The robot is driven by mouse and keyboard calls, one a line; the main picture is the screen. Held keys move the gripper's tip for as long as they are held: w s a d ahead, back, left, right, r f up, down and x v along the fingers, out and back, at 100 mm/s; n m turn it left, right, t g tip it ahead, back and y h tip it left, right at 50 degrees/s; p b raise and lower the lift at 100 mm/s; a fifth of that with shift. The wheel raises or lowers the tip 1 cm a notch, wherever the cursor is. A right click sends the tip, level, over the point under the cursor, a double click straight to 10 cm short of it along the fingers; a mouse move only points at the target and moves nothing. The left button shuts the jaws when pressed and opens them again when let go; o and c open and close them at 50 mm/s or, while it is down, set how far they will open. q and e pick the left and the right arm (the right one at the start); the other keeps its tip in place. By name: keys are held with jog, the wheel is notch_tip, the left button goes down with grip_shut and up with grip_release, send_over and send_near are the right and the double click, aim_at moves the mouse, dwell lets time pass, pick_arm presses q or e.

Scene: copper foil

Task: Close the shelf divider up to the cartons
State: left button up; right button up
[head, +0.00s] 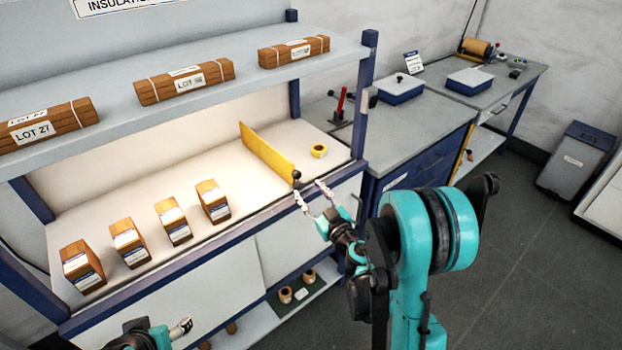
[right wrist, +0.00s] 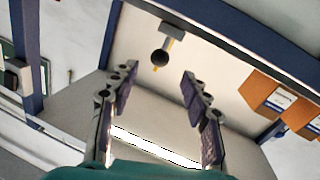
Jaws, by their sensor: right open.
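The yellow shelf divider (head: 267,152) stands upright on the lit shelf, with a black knob (head: 297,175) at its front end. Several brown cartons (head: 211,201) with white labels stand in a row to its left, with a bare gap between the nearest one and the divider. My right gripper (head: 309,191) is open and empty in front of the knob. In the right wrist view the knob (right wrist: 160,58) shows beyond and between the open fingertips (right wrist: 159,80), apparently apart from them. My left gripper (head: 180,328) is partly in view at the bottom edge; its opening is unclear.
A roll of yellow tape (head: 319,151) lies right of the divider. The upper shelf (head: 240,62) holds wrapped bundles (head: 185,82) above. A blue post (head: 364,90) bounds the shelf at right, beside a workbench (head: 420,130). Copper-coloured rolls (head: 286,294) sit below.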

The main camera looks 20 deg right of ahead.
aim_at(299, 178)
jog(key=w, duration=0.5)
jog(key=w+a, duration=0.1)
jog(key=w, duration=0.1)
jog(key=shift+w+a, duration=0.1)
jog(key=shift+w, duration=0.1)
jog(key=shift+c, duration=0.3)
grip_shut()
